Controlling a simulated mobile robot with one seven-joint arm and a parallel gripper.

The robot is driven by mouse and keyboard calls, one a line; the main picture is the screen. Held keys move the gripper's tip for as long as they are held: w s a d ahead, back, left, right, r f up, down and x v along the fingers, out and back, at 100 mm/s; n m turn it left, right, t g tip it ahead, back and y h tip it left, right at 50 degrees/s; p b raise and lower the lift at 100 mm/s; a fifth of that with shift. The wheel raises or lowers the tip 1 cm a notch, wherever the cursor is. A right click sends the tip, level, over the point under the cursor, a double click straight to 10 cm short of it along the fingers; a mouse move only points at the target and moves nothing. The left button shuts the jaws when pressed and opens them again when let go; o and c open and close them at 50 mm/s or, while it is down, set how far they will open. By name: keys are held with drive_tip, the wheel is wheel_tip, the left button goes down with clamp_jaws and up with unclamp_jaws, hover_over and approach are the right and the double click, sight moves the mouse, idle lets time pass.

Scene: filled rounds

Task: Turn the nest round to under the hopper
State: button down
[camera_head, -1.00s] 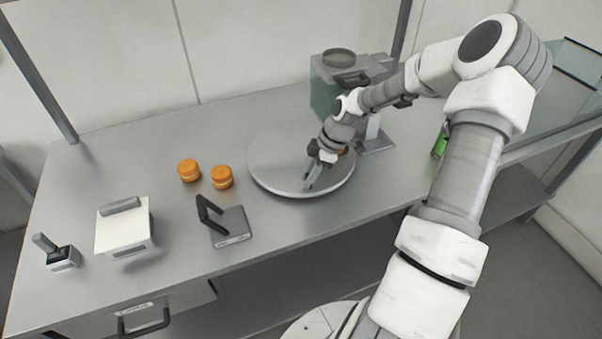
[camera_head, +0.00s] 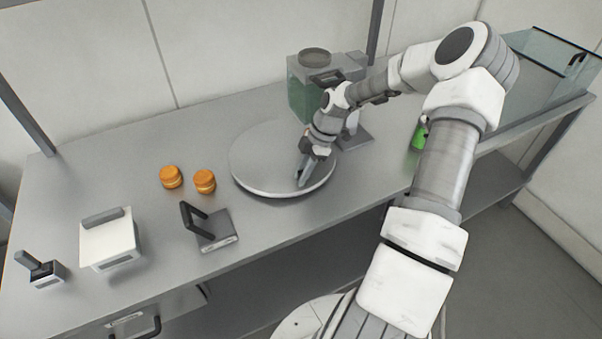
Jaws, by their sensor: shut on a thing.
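A round grey plate (camera_head: 255,168), like a turntable, lies on the bench. The hopper (camera_head: 303,96), a grey and greenish see-through box with a round cap, stands behind it to the right. My gripper (camera_head: 302,179) points down over the plate's front right part, near its rim. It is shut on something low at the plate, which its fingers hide. A small orange-brown patch (camera_head: 321,151) shows beside my wrist, mostly covered by it. I cannot make out the nest clearly, as my arm covers the plate's right side and part of the hopper's foot.
Two orange jars (camera_head: 204,181) stand left of the plate. A grey block with a black handle (camera_head: 212,230), a white box (camera_head: 108,241) and a small lever device (camera_head: 42,269) are further left. A green thing (camera_head: 419,135) and a glass tank (camera_head: 545,75) are right.

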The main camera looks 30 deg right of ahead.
drive_tip(key=c, duration=0.7)
unclamp_jaws()
drive_tip(key=v, duration=1.7)
drive_tip(key=shift+r+b, duration=0.25)
drive_tip(key=shift+b, duration=0.1)
